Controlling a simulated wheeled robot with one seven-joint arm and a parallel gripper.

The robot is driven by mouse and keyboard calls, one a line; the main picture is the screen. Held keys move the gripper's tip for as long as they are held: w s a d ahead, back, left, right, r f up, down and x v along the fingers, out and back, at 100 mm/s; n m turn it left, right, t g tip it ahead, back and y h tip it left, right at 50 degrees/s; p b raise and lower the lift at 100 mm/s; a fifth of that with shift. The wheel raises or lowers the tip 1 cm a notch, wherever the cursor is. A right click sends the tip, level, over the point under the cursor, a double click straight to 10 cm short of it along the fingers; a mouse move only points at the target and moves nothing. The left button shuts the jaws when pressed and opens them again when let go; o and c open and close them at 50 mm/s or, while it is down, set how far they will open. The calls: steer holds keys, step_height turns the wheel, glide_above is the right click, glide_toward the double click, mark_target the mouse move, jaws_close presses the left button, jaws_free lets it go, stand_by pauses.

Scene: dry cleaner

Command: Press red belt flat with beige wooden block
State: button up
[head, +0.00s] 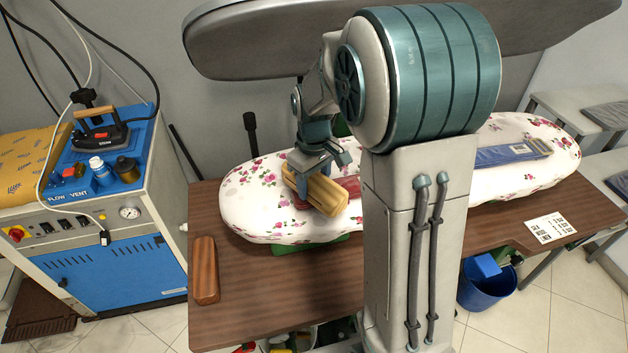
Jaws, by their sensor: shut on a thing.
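The red belt (349,185) lies on the white flowered ironing board (262,212), partly hidden behind my gripper, the block and my arm. My gripper (314,177) is shut on the beige wooden block (323,194). The block is tilted slightly in the view and sits low over the belt, at the left part of the board. I cannot tell whether the block touches the belt or is just above it.
A darker brown wooden block (205,270) lies on the table (250,300) at left. A blue folded item (505,154) lies on the board's right part. A printed card (550,228) is on the table's right. A steam station (110,220) stands left; a blue bucket (487,292) stands below right.

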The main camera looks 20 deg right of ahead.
steer(key=shift+r+p, duration=2.35)
steer(key=shift+r, duration=1.15)
